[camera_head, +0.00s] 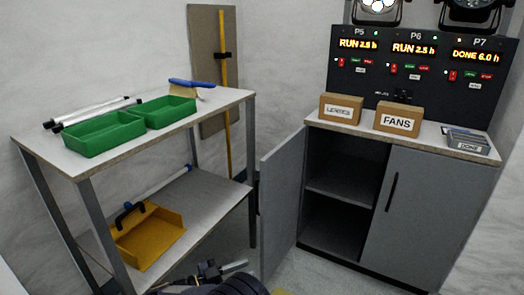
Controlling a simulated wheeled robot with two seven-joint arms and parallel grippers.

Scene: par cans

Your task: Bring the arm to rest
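My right gripper (222,271) shows at the bottom middle, low in front of the shelf unit and the cabinet. A dark body and a pale grey finger are visible, with my dark arm below them. The view does not show whether it is open or shut, and I see nothing held in it. My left gripper is not in view.
A shelf unit (213,102) at left bears two green trays (105,134), a brush (190,86) and tubes; a yellow dustpan (147,237) lies below. A cabinet (419,217) at right has its left door (283,202) open. Boxes (398,121) stand on top.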

